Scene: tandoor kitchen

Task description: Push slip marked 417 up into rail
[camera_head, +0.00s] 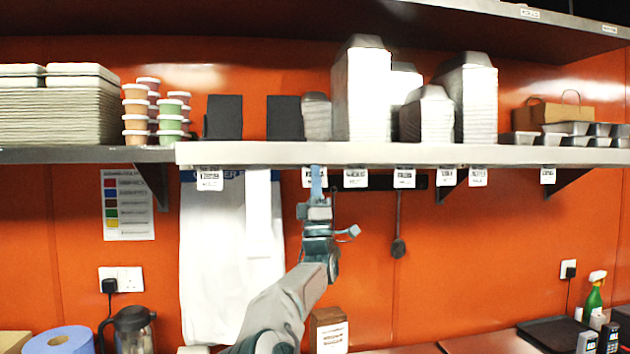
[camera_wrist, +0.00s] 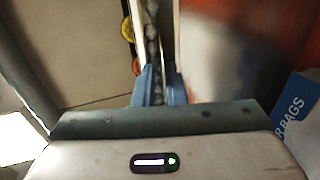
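Several small white printed slips hang along the rail (camera_head: 240,153) on the front edge of the shelf. Their numbers are too small to read, so I cannot tell which is 417. My gripper (camera_head: 316,172) points up at one slip (camera_head: 307,180), and a blue finger covers the middle of that slip. In the wrist view my gripper's two blue fingers (camera_wrist: 159,88) stand close together with a narrow gap between them. I cannot tell whether they clamp the slip. Other slips hang to the right (camera_head: 355,178) and far left (camera_head: 209,180).
Stacked containers (camera_head: 362,95) and tubs (camera_head: 137,108) stand on the shelf. A bag dispenser (camera_head: 225,260) hangs left of my arm, and a ladle (camera_head: 398,235) hangs to the right. A shelf bracket (camera_head: 452,184) juts below the shelf. The wall right of the ladle is mostly clear.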

